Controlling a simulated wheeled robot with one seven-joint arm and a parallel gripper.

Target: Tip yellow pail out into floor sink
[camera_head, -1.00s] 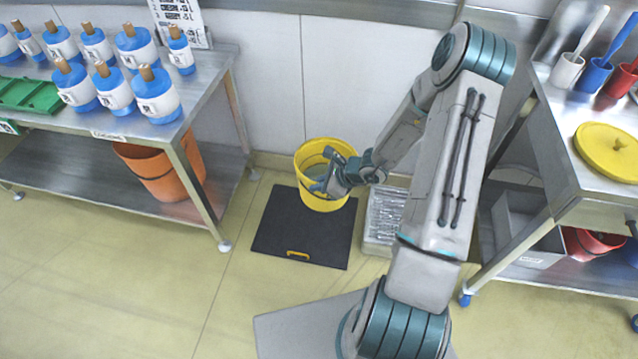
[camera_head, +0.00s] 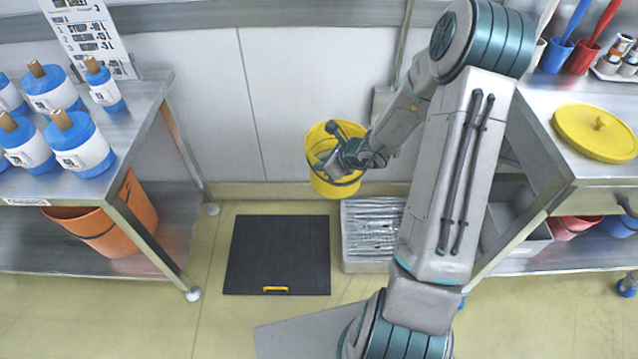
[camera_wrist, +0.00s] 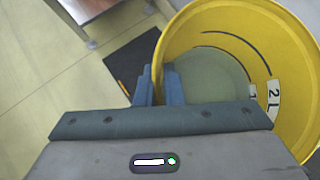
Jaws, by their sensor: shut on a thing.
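The yellow pail (camera_head: 322,178) hangs in the air in my gripper (camera_head: 338,150), above the gap between the black mat and the floor sink. My gripper is shut on the pail's near wall or rim; the exact contact is partly hidden. In the wrist view the pail (camera_wrist: 290,60) fills the upper right, with a grey-green content at its bottom and volume marks inside; my fingers (camera_wrist: 158,88) are at its left rim. The pail looks roughly upright. The floor sink (camera_head: 368,262), a grey basin with a metal grate, lies on the floor right of the mat, partly behind my arm.
A black mat (camera_head: 277,262) with a yellow handle lies left of the sink. A steel table (camera_head: 140,110) with blue-white jars stands left, an orange bucket (camera_head: 100,232) below. A right-hand counter (camera_head: 540,120) holds a yellow lid (camera_head: 597,131). The wall is close behind.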

